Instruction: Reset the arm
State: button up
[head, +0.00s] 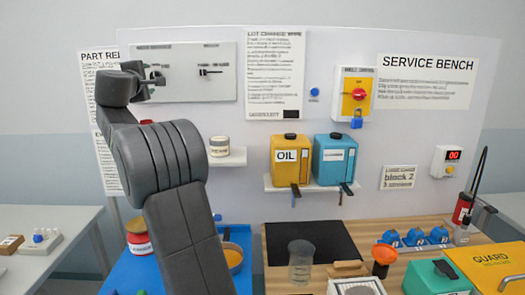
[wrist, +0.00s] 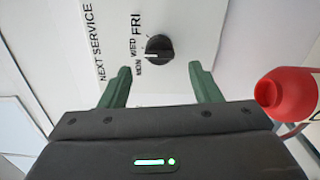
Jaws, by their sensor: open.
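My arm (head: 165,160) is raised in front of the board at left in the head view. My gripper (wrist: 160,82) is open, with green fingers apart and nothing between them. In the head view its end (head: 153,80) is partly hidden by the dark wrist. In the wrist view a black dial (wrist: 159,48) with a white pointer mark sits on a white panel marked "NEXT SERVICE", with "MON", "WED" and "FRI" around it. The dial lies ahead of and between the fingertips, apart from them.
A red rounded object (wrist: 290,92) is close to the right finger in the wrist view. A shelf holds a yellow oil can (head: 290,160) and a blue can (head: 333,160). A red switch on a yellow plate (head: 357,94) is right of centre. The wooden bench (head: 405,262) is crowded.

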aim_at(152, 78)
jog(key=w+p, duration=0.2)
jog(key=w, duration=0.3)
jog(key=shift+w+a, duration=0.15)
jog(key=shift+w, duration=0.05)
jog(key=shift+s, duration=0.1)
